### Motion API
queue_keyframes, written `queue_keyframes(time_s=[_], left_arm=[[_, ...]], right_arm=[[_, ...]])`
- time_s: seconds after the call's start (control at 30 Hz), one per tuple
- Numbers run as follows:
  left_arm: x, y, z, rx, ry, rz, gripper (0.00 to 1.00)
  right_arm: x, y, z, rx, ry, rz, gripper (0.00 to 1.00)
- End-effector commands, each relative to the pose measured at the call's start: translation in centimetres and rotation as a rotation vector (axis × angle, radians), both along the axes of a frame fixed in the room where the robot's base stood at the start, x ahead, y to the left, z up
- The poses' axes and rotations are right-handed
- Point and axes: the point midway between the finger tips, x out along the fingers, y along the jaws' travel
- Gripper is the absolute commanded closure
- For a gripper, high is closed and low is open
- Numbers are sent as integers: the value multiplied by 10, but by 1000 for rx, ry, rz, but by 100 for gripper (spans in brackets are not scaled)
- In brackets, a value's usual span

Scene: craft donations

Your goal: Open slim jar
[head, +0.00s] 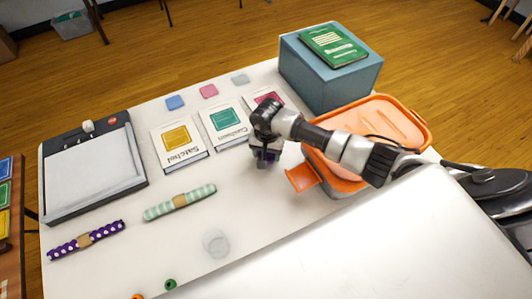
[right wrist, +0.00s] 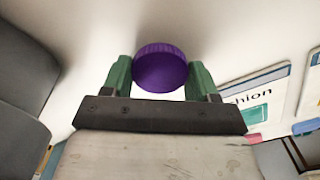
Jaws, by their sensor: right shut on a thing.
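A clear slim jar (head: 215,242) stands on the white table in the head view, with no lid visible on it. My right gripper (head: 267,156) is up and to the right of the jar, apart from it. In the right wrist view its two green fingers (right wrist: 160,80) are shut on a purple ribbed lid (right wrist: 160,66). A bit of purple also shows under the gripper in the head view. What is beneath the lid is hidden. My left gripper is not in view.
Cards (head: 179,139) lie behind the jar. An orange-lidded box (head: 375,118) and a blue box (head: 325,78) with a green book (head: 333,46) stand at the right. Fabric rolls (head: 180,202) and a paper trimmer (head: 92,172) are at the left.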

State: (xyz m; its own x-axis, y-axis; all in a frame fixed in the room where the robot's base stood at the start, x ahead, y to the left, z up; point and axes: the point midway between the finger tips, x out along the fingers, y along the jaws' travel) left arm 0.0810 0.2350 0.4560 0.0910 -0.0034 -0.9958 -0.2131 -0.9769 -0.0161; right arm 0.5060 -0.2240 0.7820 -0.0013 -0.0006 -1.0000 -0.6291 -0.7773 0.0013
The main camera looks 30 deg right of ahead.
Motion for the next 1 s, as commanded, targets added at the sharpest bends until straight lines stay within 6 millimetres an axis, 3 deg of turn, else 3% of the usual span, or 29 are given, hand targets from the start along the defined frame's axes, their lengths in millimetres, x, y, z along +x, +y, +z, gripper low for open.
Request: queue_keyframes(time_s=[0.13, 0.53, 0.57, 0.7, 1.0], left_arm=[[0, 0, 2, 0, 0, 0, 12], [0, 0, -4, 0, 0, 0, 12], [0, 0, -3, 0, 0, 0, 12], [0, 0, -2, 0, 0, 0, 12], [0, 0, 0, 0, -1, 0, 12]], right_arm=[[0, 0, -15, 1, 1, -1, 69], [1, 0, -21, 0, -1, 0, 69], [1, 0, -19, 0, -1, 0, 38], [0, 0, -19, 1, -1, 0, 16], [0, 0, -17, 1, -1, 0, 15]])
